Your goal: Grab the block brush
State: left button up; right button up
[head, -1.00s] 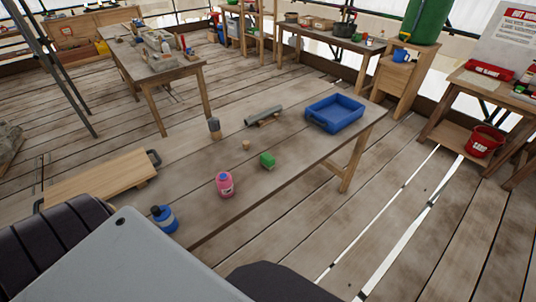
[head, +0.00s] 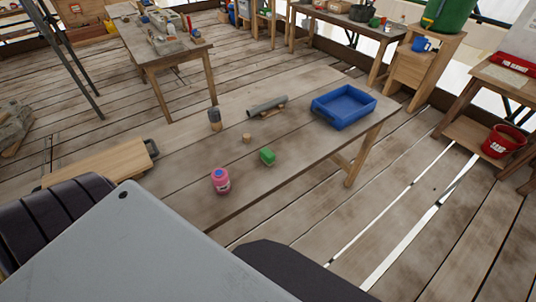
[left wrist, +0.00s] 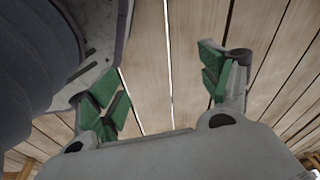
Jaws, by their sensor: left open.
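I cannot tell for sure which object is the block brush. A dark grey upright piece (head: 214,118) stands further back, and a grey tube-like piece (head: 267,107) lies behind the middle. My left gripper (left wrist: 165,85) shows in the left wrist view with its green-padded fingers wide apart. It is empty, with only floor planks behind it. My right gripper is not in view.
Floor is open to the right, before a red bucket (head: 503,141).

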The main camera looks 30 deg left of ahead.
pick_arm(q)
jog(key=w+d+r+m+h+p, duration=0.1)
jog(key=w+d+r, duration=0.2)
jog(key=w+r, duration=0.8)
jog(key=w+d+r+m+t, duration=0.1)
jog(key=w+d+r, duration=0.2)
jog(key=r, duration=1.6)
jog(key=w+d+r+m+h+p, duration=0.15)
jog(key=w+r, duration=0.55)
jog(key=r, duration=0.8)
jog(key=w+a+r+n+g+y, duration=0.1)
jog(key=w+a+r, duration=0.5)
jog(key=a, duration=0.2)
jog(key=w+a+r+n+g+y, duration=0.1)
jog(key=w+a+r, duration=0.5)
jog(key=a, duration=0.3)
jog(key=shift+w+r+g+b, duration=0.15)
jog(key=shift+r+g+b, duration=0.2)
jog(key=shift+r, duration=0.35)
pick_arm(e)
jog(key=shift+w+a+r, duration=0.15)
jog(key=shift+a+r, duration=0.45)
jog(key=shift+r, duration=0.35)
pick_arm(q)
jog(key=shift+n, duration=0.25)
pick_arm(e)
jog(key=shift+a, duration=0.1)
